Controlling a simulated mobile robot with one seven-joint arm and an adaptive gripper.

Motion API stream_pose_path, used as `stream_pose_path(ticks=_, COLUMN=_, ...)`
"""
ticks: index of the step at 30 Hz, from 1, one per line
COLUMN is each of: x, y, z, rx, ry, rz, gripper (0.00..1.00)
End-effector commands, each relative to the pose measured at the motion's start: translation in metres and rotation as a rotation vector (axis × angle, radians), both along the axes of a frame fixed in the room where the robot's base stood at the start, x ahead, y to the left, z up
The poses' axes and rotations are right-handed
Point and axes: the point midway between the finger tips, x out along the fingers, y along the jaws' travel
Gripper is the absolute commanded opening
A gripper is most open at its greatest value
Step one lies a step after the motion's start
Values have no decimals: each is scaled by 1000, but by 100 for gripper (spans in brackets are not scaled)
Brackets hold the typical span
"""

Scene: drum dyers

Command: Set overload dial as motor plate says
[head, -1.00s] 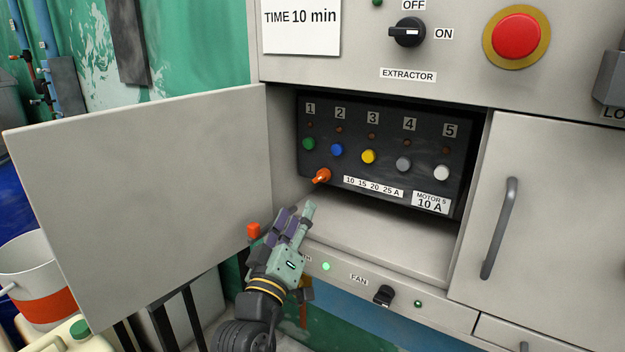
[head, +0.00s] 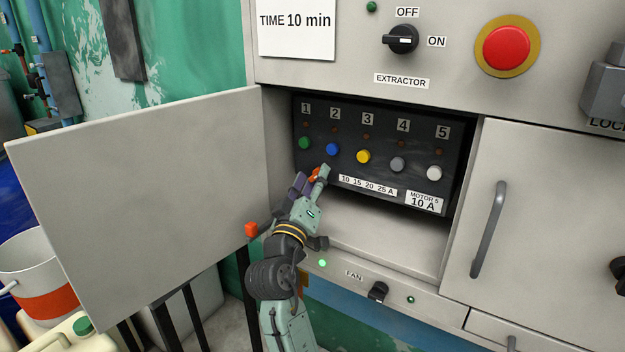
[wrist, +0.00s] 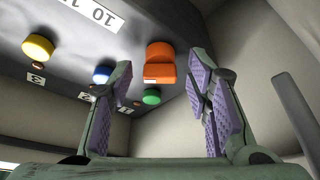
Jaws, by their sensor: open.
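The orange overload dial (head: 315,174) sits low on the left of the dark panel in the open cabinet. In the head view my gripper partly hides it. The wrist view shows the dial (wrist: 160,62) between and beyond my fingers, with a pale mark on its edge; its setting cannot be read. The scale label (head: 368,186) right of it reads 10 15 20 25 A. The motor plate (head: 425,202) reads MOTOR 5, 10 A. My gripper (head: 312,178) is open, its purple-padded fingers on either side of the dial; contact cannot be told.
Numbered coloured buttons run above the dial, the blue one (head: 333,149) closest. The open cabinet door (head: 140,200) stands left of my arm. The cabinet ledge (head: 375,240) lies below the panel, with a fan switch (head: 378,291) under it.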

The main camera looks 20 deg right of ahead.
Motion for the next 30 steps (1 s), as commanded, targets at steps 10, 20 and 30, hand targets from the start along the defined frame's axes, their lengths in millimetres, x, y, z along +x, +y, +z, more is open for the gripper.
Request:
stream_pose_path(ticks=10, x=0, y=0, z=0, rx=0, ry=0, rz=0, gripper=30)
stream_pose_path(ticks=20, x=0, y=0, z=0, rx=0, ry=0, rz=0, gripper=8)
stream_pose_path(ticks=30, x=0, y=0, z=0, rx=-4, ry=7, rz=1, gripper=0)
